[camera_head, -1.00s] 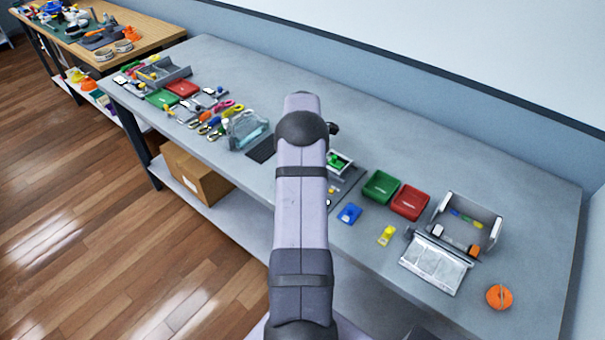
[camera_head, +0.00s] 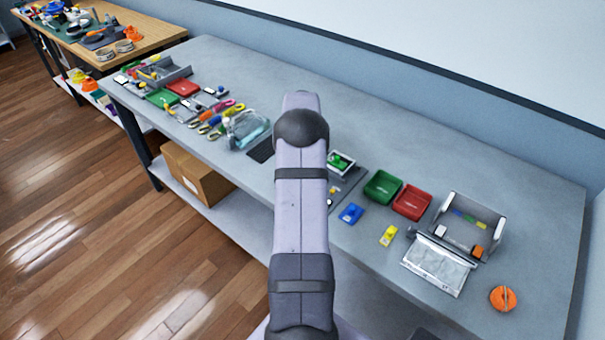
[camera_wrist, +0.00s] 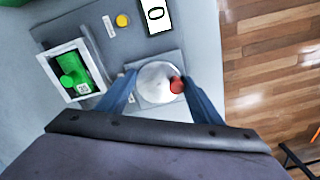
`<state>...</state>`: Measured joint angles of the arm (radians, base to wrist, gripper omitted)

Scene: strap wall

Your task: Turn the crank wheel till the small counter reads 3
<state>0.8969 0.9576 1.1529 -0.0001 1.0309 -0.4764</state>
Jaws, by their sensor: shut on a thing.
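The crank wheel (camera_wrist: 153,86) is a pale round disc with a red knob (camera_wrist: 177,85) near its right rim, on a grey base plate. My gripper (camera_wrist: 159,78) has its two blue fingers at opposite sides of the wheel, shut on it. The red knob is beside the right fingertip. The small counter (camera_wrist: 155,15) is a white display in a dark frame and reads 0. In the head view my arm hides the gripper, wheel and counter.
A white-framed box with a green part (camera_wrist: 72,72) stands left of the wheel; a yellow button (camera_wrist: 122,20) lies behind it. In the head view, green (camera_head: 382,187) and red (camera_head: 411,202) trays and a grey bin (camera_head: 470,208) stand to the right. The table's back is mostly clear.

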